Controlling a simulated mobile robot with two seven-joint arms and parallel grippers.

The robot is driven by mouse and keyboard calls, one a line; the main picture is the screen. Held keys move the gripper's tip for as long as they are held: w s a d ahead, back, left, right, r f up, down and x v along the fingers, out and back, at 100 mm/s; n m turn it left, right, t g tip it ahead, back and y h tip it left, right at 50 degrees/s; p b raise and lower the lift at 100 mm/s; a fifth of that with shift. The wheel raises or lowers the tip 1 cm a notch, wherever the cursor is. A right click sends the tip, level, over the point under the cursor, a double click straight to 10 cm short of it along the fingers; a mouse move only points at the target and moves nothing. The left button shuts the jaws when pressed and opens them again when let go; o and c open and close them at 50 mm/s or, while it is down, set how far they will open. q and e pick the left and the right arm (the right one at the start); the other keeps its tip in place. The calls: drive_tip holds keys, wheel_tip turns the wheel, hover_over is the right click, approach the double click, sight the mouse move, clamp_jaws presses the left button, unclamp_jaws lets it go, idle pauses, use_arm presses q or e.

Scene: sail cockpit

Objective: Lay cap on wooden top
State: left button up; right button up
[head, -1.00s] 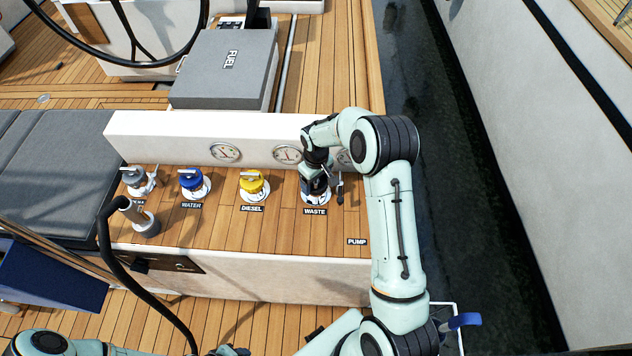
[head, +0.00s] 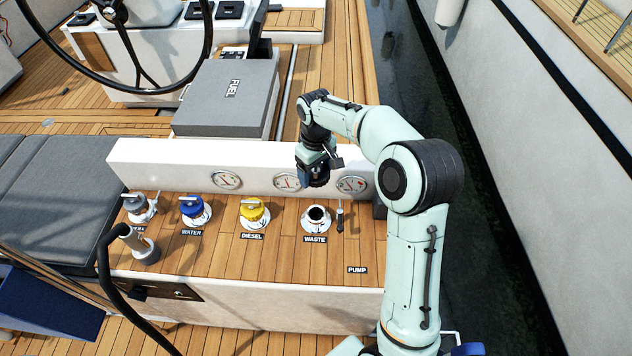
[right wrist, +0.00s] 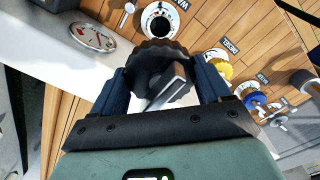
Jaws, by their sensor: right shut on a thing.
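My right gripper (head: 314,176) is shut on a dark, ridged round cap (head: 320,181), held in the air above the wooden top (head: 276,252), in front of the gauge panel. In the right wrist view the cap (right wrist: 158,58) sits between the two blue fingers, with its grey handle bar facing the camera. The waste filler (head: 316,214) stands uncovered on the wooden top, a white ring with a dark opening. It also shows in the right wrist view (right wrist: 160,20). My left gripper is not in view.
Blue water cap (head: 191,207), yellow diesel cap (head: 253,208) and a grey cap (head: 135,203) sit on fillers to the left. A small upright tool (head: 340,215) stands right of the waste filler. Bare planks lie in front, near the pump label (head: 357,270).

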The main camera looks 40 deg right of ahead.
drive_tip(key=shift+r, duration=0.45)
drive_tip(key=s+a+f+m+b, duration=0.1)
drive_tip(key=s+a+m+b, duration=0.2)
drive_tip(key=s, duration=0.4)
drive_tip(key=s+a+f+m+b, duration=0.1)
drive_tip(key=s+a+f+b, duration=0.15)
drive_tip(key=s+b, duration=0.35)
use_arm(q)
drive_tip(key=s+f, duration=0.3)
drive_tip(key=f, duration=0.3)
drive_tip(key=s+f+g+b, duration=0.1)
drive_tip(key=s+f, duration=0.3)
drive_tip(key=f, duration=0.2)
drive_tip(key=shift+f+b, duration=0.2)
drive_tip(key=shift+b, duration=0.1)
use_arm(e)
drive_tip(key=shift+m, duration=0.3)
drive_tip(key=f, duration=1.2)
drive_tip(key=s+f, duration=0.1)
drive_tip(key=f, duration=0.6)
drive_tip(key=shift+s+a, duration=0.1)
drive_tip(key=shift+a, duration=0.15)
